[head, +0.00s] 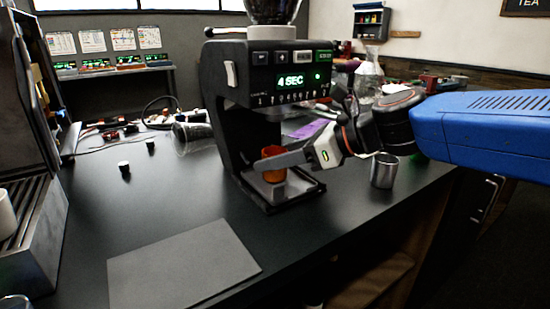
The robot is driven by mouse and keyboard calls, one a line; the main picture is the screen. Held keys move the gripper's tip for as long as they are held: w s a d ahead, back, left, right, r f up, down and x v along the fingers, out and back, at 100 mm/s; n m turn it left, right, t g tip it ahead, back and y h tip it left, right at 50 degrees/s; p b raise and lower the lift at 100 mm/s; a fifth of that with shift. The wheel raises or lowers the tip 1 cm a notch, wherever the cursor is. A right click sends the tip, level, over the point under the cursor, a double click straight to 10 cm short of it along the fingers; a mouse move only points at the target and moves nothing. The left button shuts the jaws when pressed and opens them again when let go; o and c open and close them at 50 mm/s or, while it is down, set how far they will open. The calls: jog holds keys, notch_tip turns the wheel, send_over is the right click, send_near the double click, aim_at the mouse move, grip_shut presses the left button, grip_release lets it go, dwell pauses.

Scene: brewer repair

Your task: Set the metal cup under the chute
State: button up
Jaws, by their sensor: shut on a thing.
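The metal cup (384,171) stands upright on the dark counter, right of the grinder and below my arm. The grinder (268,75) stands mid-counter; its chute is hidden in shadow and behind its front. An orange cup (274,175) is under the grinder's head, above its base tray (300,193). My gripper (268,161) reaches in from the right and is shut on the orange cup, with one finger across its front. A small grey part shows just below the orange cup; I cannot tell whether they touch.
A flat grey mat (185,265) lies at the front of the counter. A machine with a slatted tray (25,205) stands at the left. Two small dark pieces (124,167), cables and a clear container (192,133) lie behind. The counter between mat and grinder is clear.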

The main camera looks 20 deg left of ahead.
jog(key=shift+f, duration=0.15)
jog(key=o, duration=1.1)
jog(key=shift+o, duration=0.2)
jog(key=shift+d+r, duration=0.15)
jog(key=shift+r, duration=0.1)
jog(key=v, duration=1.1)
jog(key=shift+d, duration=0.3)
jog(key=shift+r, duration=0.15)
